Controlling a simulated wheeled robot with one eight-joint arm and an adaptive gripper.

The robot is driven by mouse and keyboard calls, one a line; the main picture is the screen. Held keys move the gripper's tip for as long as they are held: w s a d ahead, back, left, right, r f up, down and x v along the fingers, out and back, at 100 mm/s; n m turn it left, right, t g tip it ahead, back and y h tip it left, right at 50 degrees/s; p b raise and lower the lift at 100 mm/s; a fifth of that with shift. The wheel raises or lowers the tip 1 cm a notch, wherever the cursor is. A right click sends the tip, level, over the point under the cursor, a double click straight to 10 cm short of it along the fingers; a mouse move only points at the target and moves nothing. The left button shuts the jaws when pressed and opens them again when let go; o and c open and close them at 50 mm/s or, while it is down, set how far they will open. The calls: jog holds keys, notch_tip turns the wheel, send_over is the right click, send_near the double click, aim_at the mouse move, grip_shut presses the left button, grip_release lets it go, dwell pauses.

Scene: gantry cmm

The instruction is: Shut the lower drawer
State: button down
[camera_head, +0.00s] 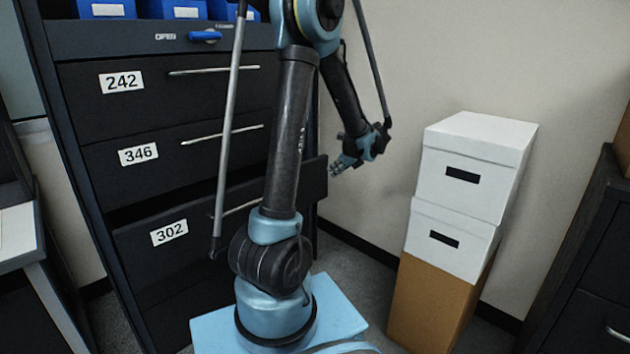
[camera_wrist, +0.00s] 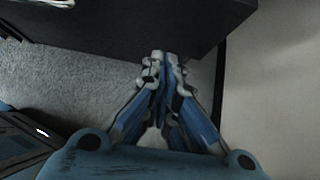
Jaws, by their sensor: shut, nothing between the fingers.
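The lower drawer (camera_head: 205,222), black and labelled 302, stands pulled out of the dark cabinet, with a dark gap above its front. Its bar handle (camera_head: 241,208) is partly hidden behind my arm. My gripper (camera_head: 336,168) is shut and empty, beside the right end of the drawer front. In the wrist view the closed fingertips (camera_wrist: 163,60) are at the edge of the dark drawer front (camera_wrist: 140,30); whether they touch it I cannot tell. A piece of the pale handle (camera_wrist: 45,3) shows at the top left there.
Drawers 242 (camera_head: 121,98) and 346 (camera_head: 110,170) above look closed. A blue latch lever (camera_head: 205,36) and blue bins (camera_head: 182,8) are at the top. White boxes (camera_head: 470,178) on a brown box (camera_head: 432,305) stand to the right against the wall. Grey carpet lies between.

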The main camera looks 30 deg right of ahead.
send_near(309, 183)
notch_tip(309, 183, down, 3)
jog(key=w, duration=0.1)
jog(key=w+a, duration=0.1)
jog(key=w, duration=0.1)
jog(key=shift+f, duration=0.15)
dwell(0.3)
jog(key=shift+w+d, duration=0.1)
